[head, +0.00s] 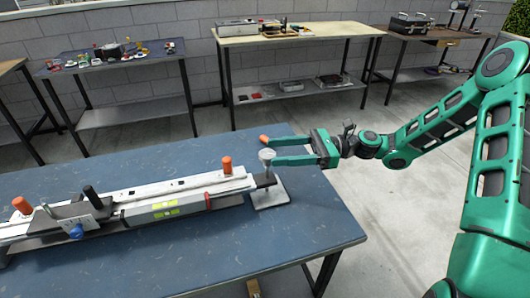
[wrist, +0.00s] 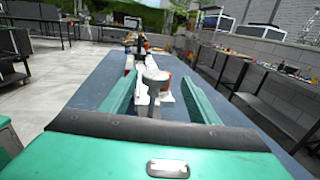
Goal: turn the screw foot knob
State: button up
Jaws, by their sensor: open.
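The screw foot knob (head: 267,155) is a pale grey round knob on a stem above a flat light foot plate (head: 270,194). It stands at the right end of a long rail assembly (head: 150,200) on the blue table. My gripper (head: 271,151) comes in from the right, level, with its two green fingers spread apart. In the wrist view the knob (wrist: 157,77) sits between the open fingers, near their tips, with visible gaps at both sides. I see no contact. Part of the stem is hidden in the wrist view.
The blue table (head: 270,250) has bare room in front of the rail. The rail carries orange knobs (head: 227,165), a black handle (head: 90,193) and a grey level with yellow vials (head: 165,208). An orange piece (head: 264,138) shows beside the far fingertip. Workbenches (head: 290,38) stand behind.

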aim_at(274, 152)
jog(key=shift+w+d, duration=0.2)
jog(key=shift+d, duration=1.45)
